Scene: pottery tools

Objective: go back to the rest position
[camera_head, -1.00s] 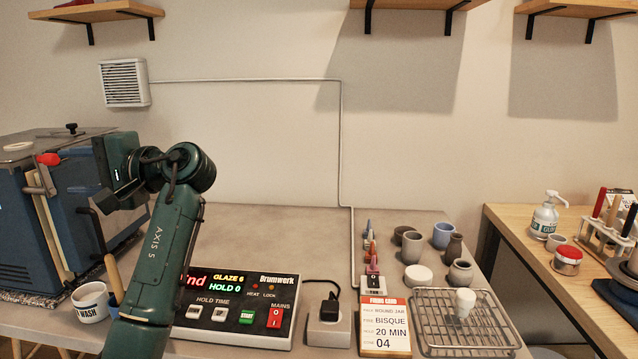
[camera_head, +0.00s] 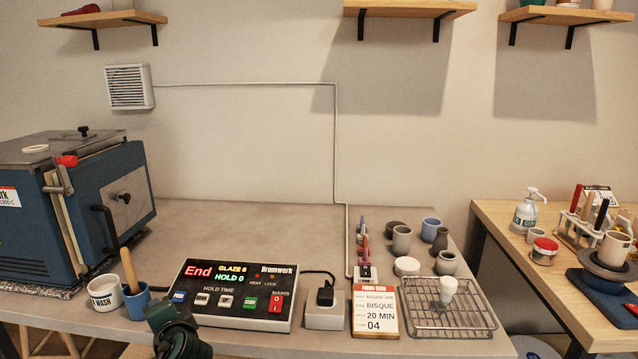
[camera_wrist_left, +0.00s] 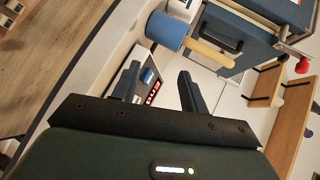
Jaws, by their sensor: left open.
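My left arm (camera_head: 177,330) shows only as a dark green piece at the bottom edge of the head view, in front of the table. In the left wrist view my left gripper (camera_wrist_left: 158,88) has its two dark fingers apart with nothing held between them. The controller box (camera_wrist_left: 150,80) and a blue cup with a wooden handle (camera_wrist_left: 165,32) lie beyond the fingers. My right gripper is not in view.
A blue kiln (camera_head: 80,210) stands at the left of the table. The controller (camera_head: 235,295), a wash cup (camera_head: 105,296), a blue cup (camera_head: 137,300), a sign card (camera_head: 375,312) and a wire rack (camera_head: 447,318) line the front. The middle of the table is clear.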

